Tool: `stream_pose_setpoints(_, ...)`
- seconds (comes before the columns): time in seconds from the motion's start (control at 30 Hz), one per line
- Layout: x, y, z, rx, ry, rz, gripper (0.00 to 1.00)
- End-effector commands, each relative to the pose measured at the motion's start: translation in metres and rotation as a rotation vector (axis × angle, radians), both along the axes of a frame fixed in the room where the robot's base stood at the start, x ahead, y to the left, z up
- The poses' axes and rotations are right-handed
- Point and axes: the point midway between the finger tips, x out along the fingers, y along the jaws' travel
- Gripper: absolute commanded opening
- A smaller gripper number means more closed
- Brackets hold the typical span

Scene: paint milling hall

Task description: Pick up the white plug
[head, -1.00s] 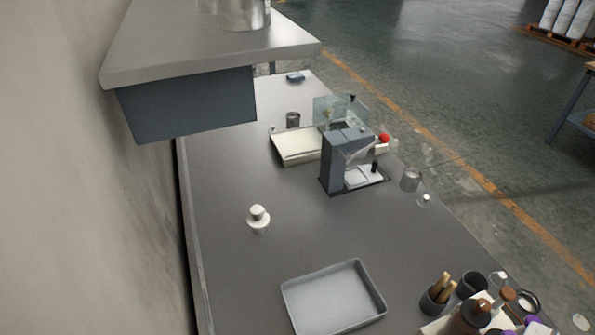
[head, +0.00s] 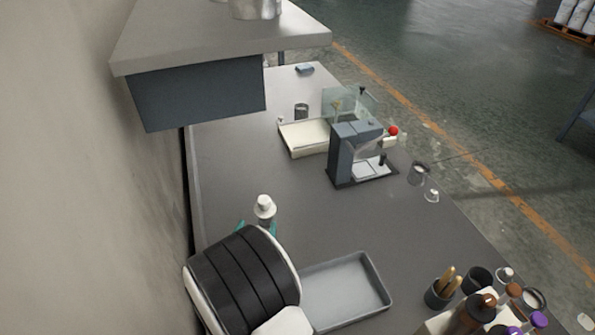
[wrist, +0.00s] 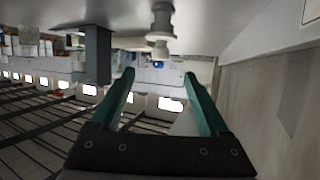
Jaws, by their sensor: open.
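The white plug (head: 264,206), a small piece with a knob on top, stands upright on the grey bench left of the tray. My arm hides some of the bench there. In the wrist view, which is upside down, the plug (wrist: 162,22) lies beyond the open fingertips of my gripper (wrist: 159,75), roughly in line with the gap. Nothing is between the fingers.
A shallow grey tray (head: 345,290) is right of my arm. A blue-grey press-like device (head: 345,155) and a cream tray (head: 305,138) stand farther back. A raised shelf (head: 220,38) overhangs the back left. Bottles (head: 482,305) and a brush cup (head: 438,293) crowd the front right.

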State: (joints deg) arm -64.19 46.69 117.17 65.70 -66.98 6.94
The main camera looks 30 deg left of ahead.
Motion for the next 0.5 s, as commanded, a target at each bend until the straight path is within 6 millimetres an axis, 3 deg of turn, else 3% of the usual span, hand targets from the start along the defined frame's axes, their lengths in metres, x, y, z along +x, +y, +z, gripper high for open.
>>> stream_pose_setpoints(0.07, 0.003, 0.006, -0.005, -0.011, -0.028, 0.006, 0.79)
stream_pose_setpoints(0.33, 0.068, 0.031, -0.029, -0.009, -0.031, 0.002, 0.79)
stream_pose_setpoints(0.5, 0.088, 0.039, -0.037, -0.011, -0.030, 0.005, 0.79)
